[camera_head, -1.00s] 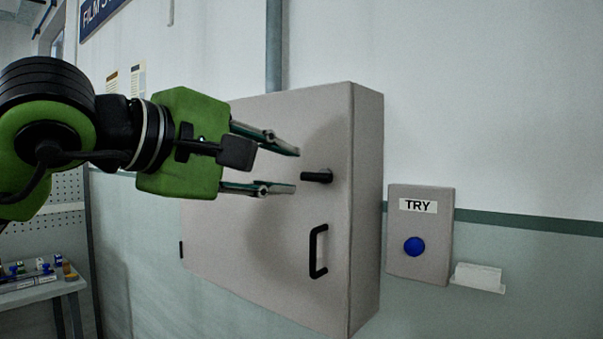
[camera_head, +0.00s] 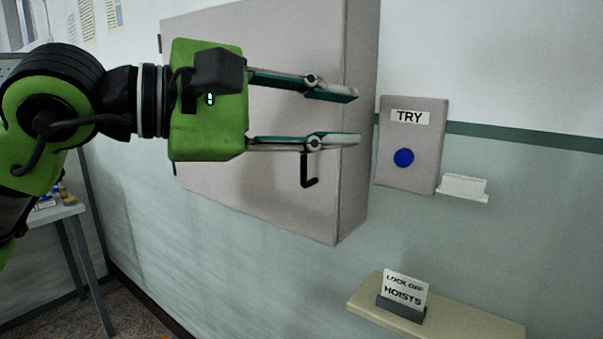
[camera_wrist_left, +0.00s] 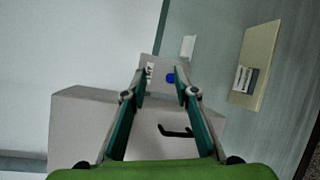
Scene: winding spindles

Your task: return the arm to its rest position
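My left arm comes in from the left in the head view. Its green left gripper (camera_head: 352,117) is open and empty, its two fingers apart, in front of the grey wall cabinet (camera_head: 230,190). The fingers hide part of the cabinet, including its upper handle; the black lower handle (camera_head: 308,172) shows partly below the lower finger. In the left wrist view the open fingers of the left gripper (camera_wrist_left: 160,80) point toward the TRY box (camera_wrist_left: 150,68), with the cabinet (camera_wrist_left: 75,125) and its black handle (camera_wrist_left: 176,131) below. My right gripper is not in view.
A grey TRY box (camera_head: 390,172) with a blue button (camera_head: 403,157) is on the wall right of the cabinet. A small white holder (camera_head: 463,188) is beside it. A shelf (camera_head: 470,322) with a HOISTS sign (camera_head: 403,291) is below. A table (camera_head: 62,212) stands at left.

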